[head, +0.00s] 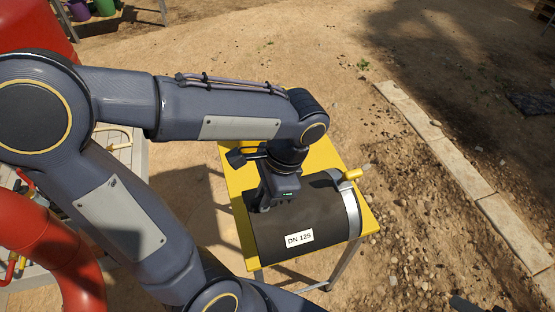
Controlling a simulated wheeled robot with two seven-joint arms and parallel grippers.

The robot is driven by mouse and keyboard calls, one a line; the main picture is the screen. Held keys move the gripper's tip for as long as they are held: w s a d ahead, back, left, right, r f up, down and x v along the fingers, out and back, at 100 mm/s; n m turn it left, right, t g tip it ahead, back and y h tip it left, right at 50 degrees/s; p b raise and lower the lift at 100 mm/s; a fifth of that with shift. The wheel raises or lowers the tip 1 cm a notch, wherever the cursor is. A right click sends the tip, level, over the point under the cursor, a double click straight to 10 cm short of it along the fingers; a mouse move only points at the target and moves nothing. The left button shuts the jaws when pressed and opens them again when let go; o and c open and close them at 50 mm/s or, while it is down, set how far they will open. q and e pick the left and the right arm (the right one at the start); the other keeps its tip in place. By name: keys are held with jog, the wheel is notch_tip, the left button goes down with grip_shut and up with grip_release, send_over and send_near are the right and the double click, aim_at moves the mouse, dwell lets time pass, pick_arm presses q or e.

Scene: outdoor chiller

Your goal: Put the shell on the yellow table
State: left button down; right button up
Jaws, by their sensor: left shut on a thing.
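The shell (315,222) is a dark half-round cover with a white "DN 125" label, a pale metal band at its right end and a yellow-handled latch. It lies over the yellow table (238,180), covering most of its top. Whether it rests fully on the top or hangs just above it, I cannot tell. My left gripper (266,203) reaches down from above and is shut on the shell at its left upper side. The fingertips are partly hidden by the gripper body. My right gripper does not show.
Large red pipes (38,236) stand at the left, partly behind my left arm. A pale slatted surface (125,150) lies beside them. Stone kerb blocks (455,165) run down the right. The sandy ground between table and kerb is mostly open.

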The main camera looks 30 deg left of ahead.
pick_arm(q)
jog(key=w+a+f, duration=0.1)
jog(key=w, duration=0.1)
jog(key=w+a+f+p, duration=0.1)
jog(key=w, duration=0.1)
jog(key=w+a+f, duration=0.1)
jog(key=w, duration=0.2)
jog(key=shift+w+a+f+p, duration=0.1)
jog(key=shift+a+f+p, duration=0.1)
jog(key=shift+a+p, duration=0.15)
jog(key=w+a+f+p, duration=0.1)
jog(key=w+f, duration=0.3)
jog(key=f, duration=0.5)
jog(key=shift+w+a, duration=0.2)
jog(key=shift+a, duration=0.35)
jog(key=shift+f, duration=0.1)
jog(key=shift+f, duration=0.2)
jog(key=c, duration=1.5)
grip_release()
jog(key=shift+o, duration=0.5)
jog(key=shift+r, duration=0.2)
